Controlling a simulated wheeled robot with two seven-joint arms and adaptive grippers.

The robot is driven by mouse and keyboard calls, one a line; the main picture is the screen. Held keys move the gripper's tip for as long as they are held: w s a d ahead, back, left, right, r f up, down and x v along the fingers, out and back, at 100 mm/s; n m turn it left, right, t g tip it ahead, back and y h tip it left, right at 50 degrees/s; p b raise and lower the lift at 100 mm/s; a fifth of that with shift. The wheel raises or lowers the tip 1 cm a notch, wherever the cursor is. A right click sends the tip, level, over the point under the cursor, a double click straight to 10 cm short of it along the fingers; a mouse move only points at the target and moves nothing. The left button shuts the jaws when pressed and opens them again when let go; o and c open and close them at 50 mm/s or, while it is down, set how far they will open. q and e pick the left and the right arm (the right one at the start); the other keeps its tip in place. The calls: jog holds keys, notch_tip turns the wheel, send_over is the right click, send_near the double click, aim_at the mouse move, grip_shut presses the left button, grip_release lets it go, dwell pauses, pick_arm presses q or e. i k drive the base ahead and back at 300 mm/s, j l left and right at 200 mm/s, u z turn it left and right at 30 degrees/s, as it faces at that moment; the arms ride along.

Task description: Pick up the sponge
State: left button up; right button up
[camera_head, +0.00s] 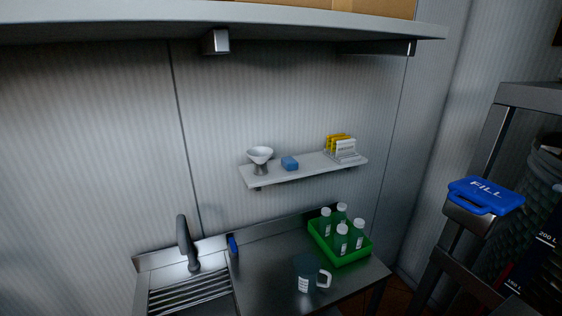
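A small blue block (290,163), which looks like the sponge, lies on a narrow white wall shelf (279,178). It sits between a grey flared cup or bowl on a stem (260,157) at the left and a rack with yellow and white items (342,148) at the right. Gaps show on both sides of the block. Neither of my grippers is in view.
Below are a sink with a dark faucet (184,243), a small blue item (233,246), a mug (308,275) and a green crate (348,256) of bottles. A large shelf (120,24) overhangs above. A blue-lidded box (484,199) stands right.

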aim_at(290, 164)
jog(key=i+l+u, duration=0.1)
jog(key=i+u, duration=0.15)
jog(key=u, duration=0.2)
jog(key=i+l+u, duration=0.2)
jog(key=u, duration=0.2)
jog(key=i+l+u, duration=0.2)
jog(key=u, duration=0.25)
